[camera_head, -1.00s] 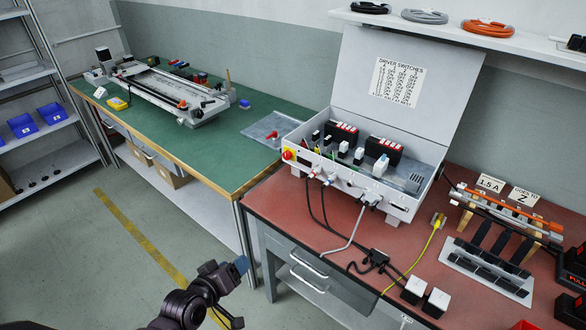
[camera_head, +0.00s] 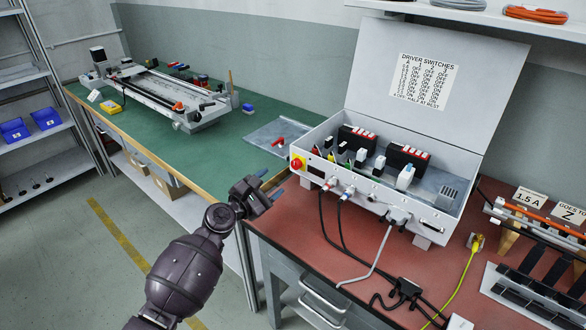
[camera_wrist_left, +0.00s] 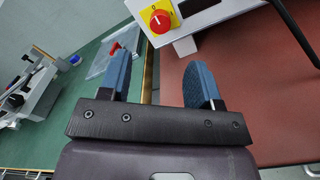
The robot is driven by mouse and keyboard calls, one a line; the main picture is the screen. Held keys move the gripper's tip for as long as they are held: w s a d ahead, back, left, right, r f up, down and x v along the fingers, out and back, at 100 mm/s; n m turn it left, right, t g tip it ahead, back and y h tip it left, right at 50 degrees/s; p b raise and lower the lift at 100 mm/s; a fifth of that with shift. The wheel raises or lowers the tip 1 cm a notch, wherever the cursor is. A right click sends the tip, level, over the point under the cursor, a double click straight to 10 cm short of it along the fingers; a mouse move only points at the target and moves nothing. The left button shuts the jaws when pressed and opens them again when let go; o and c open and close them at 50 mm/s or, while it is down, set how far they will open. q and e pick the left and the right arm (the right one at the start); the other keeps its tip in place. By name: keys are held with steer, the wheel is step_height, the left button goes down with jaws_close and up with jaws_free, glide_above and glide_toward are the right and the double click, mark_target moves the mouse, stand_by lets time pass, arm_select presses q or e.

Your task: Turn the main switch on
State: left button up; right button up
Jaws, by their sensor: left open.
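The main switch (camera_head: 297,163) is a red knob on a yellow plate at the left end of the control box's (camera_head: 398,203) front face. In the left wrist view the main switch (camera_wrist_left: 160,21) shows at the top, beyond the fingertips, with its white mark near upright. My left gripper (camera_head: 271,184) is open and empty, just left of and below the switch, apart from it. Its two blue fingers (camera_wrist_left: 160,72) stand wide apart in the left wrist view. My right gripper is not in view.
The box stands on a red-topped bench (camera_head: 300,222) with its lid up. Cables (camera_head: 345,230) hang from its front. A green bench (camera_head: 180,145) to the left carries a gantry (camera_head: 165,92) and a clear sheet with a red-handled piece (camera_head: 277,141).

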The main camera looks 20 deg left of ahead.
mark_target(295, 165)
arm_select(q)
steer(key=x, duration=0.3)
steer(key=b+x, duration=0.1)
steer(key=x, duration=0.3)
steer(key=shift+w+d+f, duration=0.15)
steer(key=shift+w+f, duration=0.1)
steer(key=shift+w+d+b, duration=0.2)
steer(key=shift+w+b, duration=0.1)
steer(key=shift+w, duration=0.35)
steer(key=shift+w+d+r, duration=0.1)
steer(key=shift+w+r, duration=0.05)
steer(key=shift+w, duration=0.15)
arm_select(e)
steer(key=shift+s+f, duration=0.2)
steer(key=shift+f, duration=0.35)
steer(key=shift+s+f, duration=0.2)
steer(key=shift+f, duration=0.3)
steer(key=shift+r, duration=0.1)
arm_select(q)
steer(key=c, duration=0.9)
steer(key=shift+c, duration=0.2)
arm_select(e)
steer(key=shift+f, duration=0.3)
